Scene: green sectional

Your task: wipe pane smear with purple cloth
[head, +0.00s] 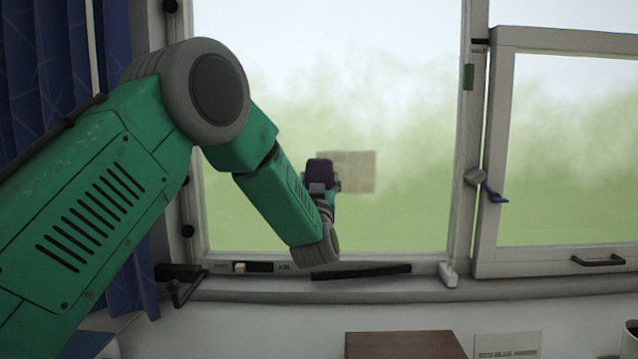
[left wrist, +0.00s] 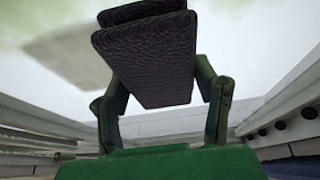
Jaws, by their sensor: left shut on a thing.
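The purple cloth (head: 319,171) is a dark, folded pad held up in front of the window pane (head: 390,110). My left gripper (head: 322,188) is shut on it. In the left wrist view the cloth (left wrist: 150,58) looks dark and textured, between the two green fingers of the gripper (left wrist: 163,90). The smear (head: 356,172) is a pale beige rectangle on the pane, just right of the cloth; the cloth overlaps its left side in the head view. It also shows in the left wrist view (left wrist: 75,48), left of and behind the cloth. I cannot tell whether cloth and glass touch.
A window sill (head: 430,288) runs below the pane, with a black strip (head: 360,272) above it. A second sash with a handle (head: 598,261) is at right. A blue curtain (head: 50,60) hangs at left. A brown wooden top (head: 405,345) is below.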

